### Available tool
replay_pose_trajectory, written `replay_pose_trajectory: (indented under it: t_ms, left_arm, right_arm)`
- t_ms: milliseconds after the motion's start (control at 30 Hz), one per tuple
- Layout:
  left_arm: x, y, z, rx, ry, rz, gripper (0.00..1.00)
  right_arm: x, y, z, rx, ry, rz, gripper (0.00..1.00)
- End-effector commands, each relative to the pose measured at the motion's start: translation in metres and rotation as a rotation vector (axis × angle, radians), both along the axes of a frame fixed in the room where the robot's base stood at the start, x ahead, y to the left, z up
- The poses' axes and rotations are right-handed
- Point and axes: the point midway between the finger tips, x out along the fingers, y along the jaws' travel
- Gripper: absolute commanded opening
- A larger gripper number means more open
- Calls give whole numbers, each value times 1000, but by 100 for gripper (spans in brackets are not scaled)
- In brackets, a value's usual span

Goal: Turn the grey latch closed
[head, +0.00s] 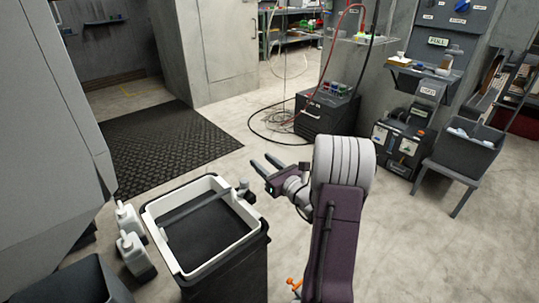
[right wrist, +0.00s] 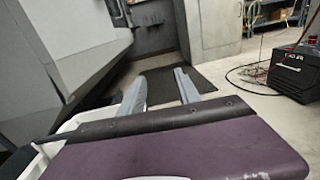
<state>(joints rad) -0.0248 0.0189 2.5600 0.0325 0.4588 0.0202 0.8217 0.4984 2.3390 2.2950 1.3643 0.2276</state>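My right gripper (head: 264,161) is open and empty, in the air just beyond the right rear corner of a black bin with a white rim. In the right wrist view its two grey fingers (right wrist: 160,88) stand well apart with nothing between them. A small grey fitting (head: 244,189) sits at the bin's right rim, a short way below and left of the gripper, apart from it. It may be the grey latch; I cannot tell for sure, nor how it is turned. My left gripper is not in view.
The bin's white rim (head: 160,230) has a grey bar (head: 195,207) across it. White bottles (head: 130,245) stand left of it. A large grey cabinet (head: 45,130) fills the left. A black mat (head: 165,145) lies behind. An orange-handled part (head: 293,285) is low by my arm. Open floor lies right.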

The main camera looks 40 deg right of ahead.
Motion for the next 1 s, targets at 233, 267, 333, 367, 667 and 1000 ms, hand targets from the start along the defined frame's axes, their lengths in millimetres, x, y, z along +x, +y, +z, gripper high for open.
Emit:
replay_pose_trajectory:
  t_ms: [233,267,333,367,667,1000]
  left_arm:
    - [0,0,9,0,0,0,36]
    - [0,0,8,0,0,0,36]
    - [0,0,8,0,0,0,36]
    - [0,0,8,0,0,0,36]
    - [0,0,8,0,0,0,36]
    - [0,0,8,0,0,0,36]
  right_arm:
    - [-18,-10,12,-1,1,0,39]
    - [-18,-10,12,-1,1,0,39]
    - [-18,-10,12,-1,1,1,39]
    - [-18,-10,12,0,0,1,39]
    - [6,89,26,-65,2,259,52]
    - [-186,344,-81,-922,245,1546,52]
